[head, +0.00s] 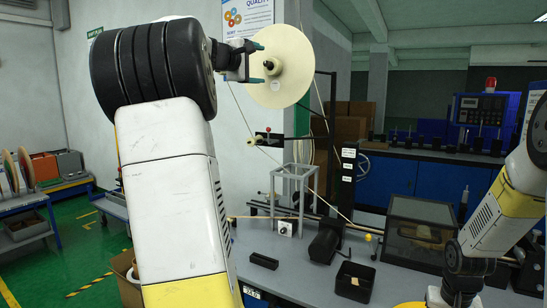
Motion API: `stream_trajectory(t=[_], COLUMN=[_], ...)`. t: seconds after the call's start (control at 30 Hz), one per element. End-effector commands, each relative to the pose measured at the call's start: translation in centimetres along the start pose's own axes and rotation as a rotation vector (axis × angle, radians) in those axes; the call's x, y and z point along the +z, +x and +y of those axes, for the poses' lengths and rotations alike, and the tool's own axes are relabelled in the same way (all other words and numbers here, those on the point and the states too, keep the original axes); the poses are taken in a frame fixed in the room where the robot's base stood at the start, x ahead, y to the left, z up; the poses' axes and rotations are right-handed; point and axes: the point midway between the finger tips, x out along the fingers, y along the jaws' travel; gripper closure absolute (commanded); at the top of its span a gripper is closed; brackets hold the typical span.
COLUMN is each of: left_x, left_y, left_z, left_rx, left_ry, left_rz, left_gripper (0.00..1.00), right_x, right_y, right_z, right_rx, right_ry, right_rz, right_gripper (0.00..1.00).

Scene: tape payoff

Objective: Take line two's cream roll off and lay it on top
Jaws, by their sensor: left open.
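The cream roll (290,68) is a large flat disc mounted high on the dark payoff stand (347,172), its face towards me. My left gripper (262,57) is at the roll's left side, its dark fingers apart in front of the face near the hub. I cannot tell whether the fingers touch the roll. A thin cream tape (240,110) runs down from the roll's left side towards a small roller arm (265,139). My right arm comes in at the right edge and bends down; its gripper does not show.
The grey bench (290,262) holds a metal frame (294,185), an open black bin (355,281), a small black tray (264,261) and a dark clear-fronted box (418,235). A rack with rolls (27,167) stands far left. Blue cabinets (390,180) stand behind.

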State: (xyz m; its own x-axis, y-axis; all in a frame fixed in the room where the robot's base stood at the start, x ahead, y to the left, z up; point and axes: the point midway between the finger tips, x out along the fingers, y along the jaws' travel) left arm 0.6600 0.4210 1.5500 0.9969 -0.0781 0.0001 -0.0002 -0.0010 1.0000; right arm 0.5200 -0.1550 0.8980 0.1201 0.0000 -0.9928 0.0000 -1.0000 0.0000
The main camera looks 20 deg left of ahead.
Motion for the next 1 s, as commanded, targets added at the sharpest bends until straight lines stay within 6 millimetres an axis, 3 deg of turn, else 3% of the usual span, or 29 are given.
stream_trajectory(t=[0.6,1.0], left_x=[0.1,0.1], left_y=[7.2,9.5], left_z=[-0.1,0.0], left_rx=[0.0,0.001], left_ry=[-0.001,-0.003], left_rz=[-0.002,0.0], left_gripper=[0.2,0.2], right_x=[-0.1,-0.1], right_y=[0.0,0.0], right_z=[0.0,0.0], right_rx=[0.0,0.0], right_ry=[0.0,0.0], right_rz=[0.002,0.002], right_gripper=[1.0,1.0])
